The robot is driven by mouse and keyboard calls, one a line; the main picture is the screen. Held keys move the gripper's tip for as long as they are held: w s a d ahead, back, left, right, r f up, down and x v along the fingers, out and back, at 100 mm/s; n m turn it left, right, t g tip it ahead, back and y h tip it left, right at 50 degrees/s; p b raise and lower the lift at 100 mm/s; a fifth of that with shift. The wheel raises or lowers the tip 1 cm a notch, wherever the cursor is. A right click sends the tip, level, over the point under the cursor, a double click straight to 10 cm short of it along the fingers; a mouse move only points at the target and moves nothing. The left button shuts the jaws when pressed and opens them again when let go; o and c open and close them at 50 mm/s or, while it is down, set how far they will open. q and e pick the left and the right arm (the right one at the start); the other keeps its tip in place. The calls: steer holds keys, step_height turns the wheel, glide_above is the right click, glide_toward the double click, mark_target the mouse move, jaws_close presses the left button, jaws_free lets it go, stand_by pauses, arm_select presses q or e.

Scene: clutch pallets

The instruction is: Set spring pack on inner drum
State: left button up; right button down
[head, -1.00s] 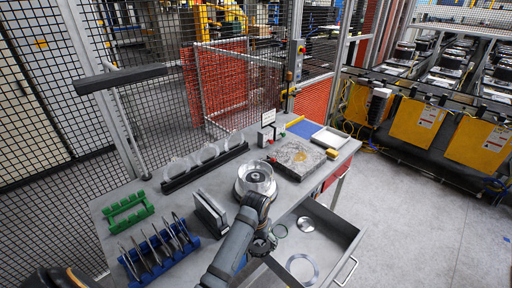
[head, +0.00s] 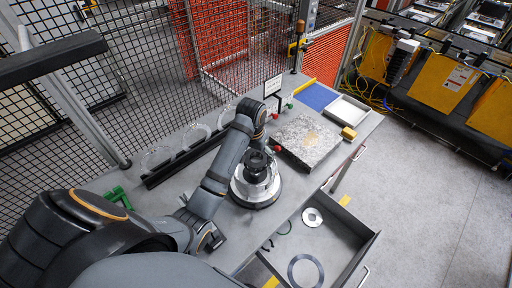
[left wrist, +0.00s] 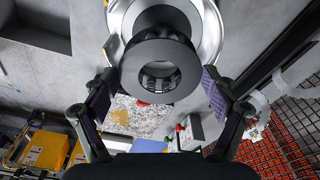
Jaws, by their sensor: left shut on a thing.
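The spring pack (left wrist: 160,66) is a dark ring with small springs showing inside its opening. My left gripper (left wrist: 160,95) is shut on it, with a purple-padded finger on either side in the left wrist view. In the head view my left gripper (head: 259,146) points down from above, and the dark pack (head: 257,166) is over the middle of the drum. The inner drum (head: 255,190) is a round silver part standing on the bench, and its bright rim shows behind the pack in the left wrist view (left wrist: 208,30). I cannot tell whether pack and drum touch. My right gripper is out of view.
A rack of clear rings (head: 190,143) stands behind left. An open drawer (head: 345,240) with loose rings sits at the front right. Mesh fencing (head: 240,50) is behind.

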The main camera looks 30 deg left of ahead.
mark_target(255, 164)
arm_select(q)
steer(key=shift+s+f, duration=0.5)
steer(key=shift+s, duration=0.05)
steer(key=shift+w+a+f, duration=0.15)
steer(key=shift+w+f, duration=0.05)
steer(key=shift+f, duration=0.55)
steer(key=f, duration=0.1)
steer(key=w+f, duration=0.1)
steer(key=f, duration=0.1)
steer(key=shift+a, duration=0.15)
steer(key=shift+s+f, duration=0.1)
steer(key=shift+s, duration=0.15)
steer(key=shift+s+d, duration=0.15)
steer(key=shift+d, duration=0.05)
steer(key=shift+f, duration=0.1)
steer(key=shift+c, duration=1.3)
steer(key=shift+f, duration=0.1)
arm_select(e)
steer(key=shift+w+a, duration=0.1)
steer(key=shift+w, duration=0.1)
